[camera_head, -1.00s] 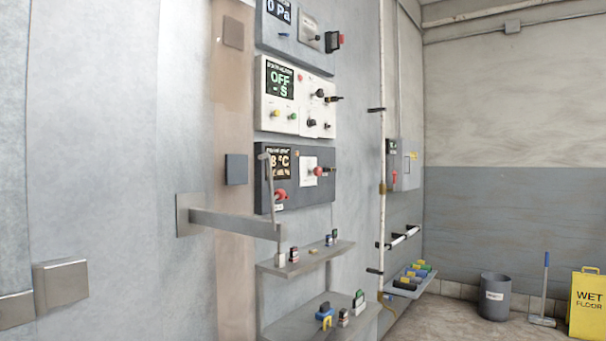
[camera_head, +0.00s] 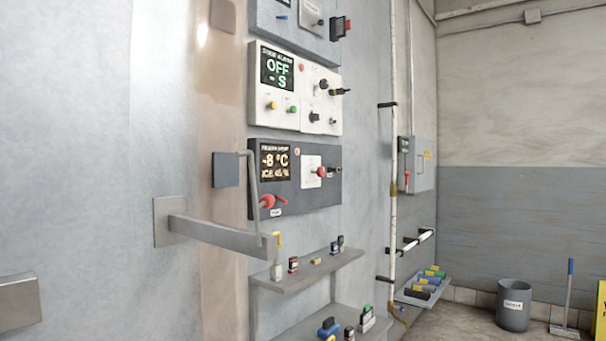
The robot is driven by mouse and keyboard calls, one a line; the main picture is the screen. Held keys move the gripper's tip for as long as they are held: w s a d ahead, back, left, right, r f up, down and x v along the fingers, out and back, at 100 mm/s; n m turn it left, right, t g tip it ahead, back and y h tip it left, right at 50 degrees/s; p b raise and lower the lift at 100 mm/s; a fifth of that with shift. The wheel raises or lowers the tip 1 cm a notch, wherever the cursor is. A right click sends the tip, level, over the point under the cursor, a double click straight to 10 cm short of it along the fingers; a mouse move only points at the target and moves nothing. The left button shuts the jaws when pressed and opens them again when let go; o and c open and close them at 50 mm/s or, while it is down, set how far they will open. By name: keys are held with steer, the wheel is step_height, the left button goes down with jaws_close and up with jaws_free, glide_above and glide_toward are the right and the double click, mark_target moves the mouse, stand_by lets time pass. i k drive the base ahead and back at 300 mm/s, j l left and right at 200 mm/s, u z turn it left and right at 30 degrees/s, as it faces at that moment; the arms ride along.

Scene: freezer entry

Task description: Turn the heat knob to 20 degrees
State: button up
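A dark grey control panel (camera_head: 325,192) is on the wall near the middle of the view. Its lit display (camera_head: 275,167) reads -8 °C, with a smaller line below that I cannot read. A red knob (camera_head: 267,201) sits at its lower left above a small white label. A red and black control (camera_head: 322,172) is on a white plate at its right. The labels are too small to tell which is the heat knob. My gripper is not in view.
A white panel (camera_head: 320,122) reading OFF hangs above. A grey bracket arm with an upright rod (camera_head: 252,190) stands out in front of the panel's left side. A shelf (camera_head: 310,269) with small bottles and boxes lies below. A bin (camera_head: 513,308) stands at the right.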

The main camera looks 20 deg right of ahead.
mark_target(321, 172)
steer(key=i+l+u, duration=0.1)
steer(key=l, duration=0.25)
steer(key=i+l, duration=0.15)
steer(key=l, duration=0.15)
steer(key=i+l+u, duration=0.15)
steer(key=l, duration=0.2)
steer(key=i+l, duration=0.1)
steer(key=l, duration=0.3)
steer(key=i+l, duration=0.15)
steer(key=l, duration=0.25)
steer(key=i+l, duration=0.1)
steer(key=l, duration=0.25)
steer(key=i+l, duration=0.15)
steer(key=l, duration=0.25)
steer(key=i+l, duration=0.1)
steer(key=l, duration=0.3)
steer(key=i+l+u, duration=0.1)
steer(key=l, duration=0.3)
steer(key=i+l, duration=0.15)
steer(key=l, duration=0.25)
